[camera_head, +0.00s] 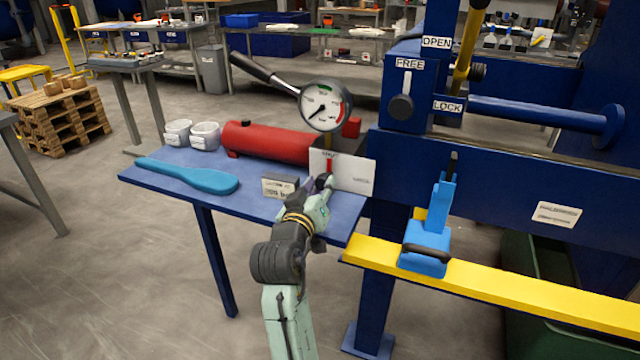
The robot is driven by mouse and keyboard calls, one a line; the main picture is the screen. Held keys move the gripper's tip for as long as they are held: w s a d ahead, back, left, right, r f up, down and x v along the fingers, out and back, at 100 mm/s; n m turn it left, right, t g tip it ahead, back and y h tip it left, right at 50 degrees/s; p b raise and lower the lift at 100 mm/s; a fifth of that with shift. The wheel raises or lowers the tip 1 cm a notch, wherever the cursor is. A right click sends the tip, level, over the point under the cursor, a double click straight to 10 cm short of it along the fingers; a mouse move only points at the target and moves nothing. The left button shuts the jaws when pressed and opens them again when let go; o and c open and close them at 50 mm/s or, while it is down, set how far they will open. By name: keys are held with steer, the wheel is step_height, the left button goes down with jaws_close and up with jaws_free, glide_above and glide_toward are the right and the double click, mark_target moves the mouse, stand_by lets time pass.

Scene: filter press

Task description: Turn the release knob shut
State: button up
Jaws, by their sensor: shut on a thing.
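The release knob (329,165) shows as a small red part in front of a white label plate (353,174), at the right end of the red pump cylinder (270,141). The plate has small lettering near its top and at its lower right, too small to read surely. My gripper (323,183) reaches up from below and is shut on the knob. Its fingers hide the knob's lower part. A round pressure gauge (325,105) stands above the plate, with its needle in the lower left of the dial.
A black-gripped pump lever (262,74) slants up left of the gauge. A yellow rail (480,281) and blue clamp (426,246) stand to the right.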

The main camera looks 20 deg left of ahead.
stand_by(0.3)
steer(key=o, duration=1.2)
steer(key=shift+c, duration=0.2)
steer(key=shift+s, duration=0.1)
steer(key=s, duration=1.1)
steer(key=shift+s+d+r, duration=0.35)
steer(key=shift+s+d, duration=0.05)
steer(key=shift+d, duration=0.05)
